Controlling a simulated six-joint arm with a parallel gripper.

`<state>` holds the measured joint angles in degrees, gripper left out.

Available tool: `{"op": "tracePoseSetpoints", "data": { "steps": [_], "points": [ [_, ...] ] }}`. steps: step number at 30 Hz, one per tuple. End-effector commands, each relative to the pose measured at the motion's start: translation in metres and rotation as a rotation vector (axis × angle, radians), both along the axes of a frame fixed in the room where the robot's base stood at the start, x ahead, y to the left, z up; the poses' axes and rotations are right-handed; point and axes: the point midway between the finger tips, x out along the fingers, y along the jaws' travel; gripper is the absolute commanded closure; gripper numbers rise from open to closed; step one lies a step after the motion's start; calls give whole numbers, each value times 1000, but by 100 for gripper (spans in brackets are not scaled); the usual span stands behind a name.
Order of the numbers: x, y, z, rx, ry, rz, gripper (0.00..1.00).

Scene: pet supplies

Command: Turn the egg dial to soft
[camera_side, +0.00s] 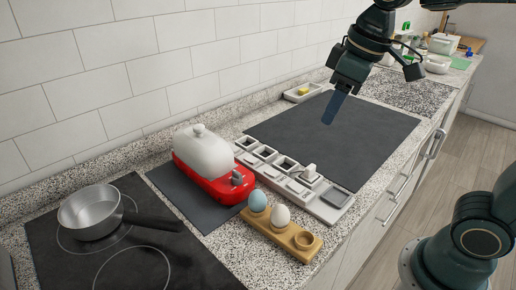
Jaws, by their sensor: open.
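The egg cooker (212,184) has a red base and a white domed lid with a knob on top, and stands on a dark mat. A small grey dial (237,179) sits on the end of its red base that faces the camera's right. The dial's marks are too small to read. My gripper (333,107) is open and empty, pointing down above the large dark mat. It is well apart from the egg cooker, to its upper right. Its fingers overlap from this side, so the gap between them is hidden.
A wooden egg holder (281,238) bears a blue egg (257,201) and a white egg (280,216). A pale compartment tray (325,208) lies behind it. A pan (90,212) stands on the dark hob at left. The large dark mat (290,128) is mostly clear.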

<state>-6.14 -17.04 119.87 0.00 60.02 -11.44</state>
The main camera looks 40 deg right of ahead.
Motion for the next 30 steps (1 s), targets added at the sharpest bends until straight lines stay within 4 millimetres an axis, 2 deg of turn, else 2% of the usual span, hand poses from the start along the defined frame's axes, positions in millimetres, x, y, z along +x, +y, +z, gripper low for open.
{"op": "tracePoseSetpoints", "data": {
  "steps": [3,11,21,25,30],
  "points": [
    [25,10,0,-15,40,59,55],
    [77,34,-8,-46,118,190,55],
    [138,72,-37,-82,219,360,55],
    [156,85,-50,-92,252,414,55],
    [169,96,-61,-101,277,461,55]
  ]
}}
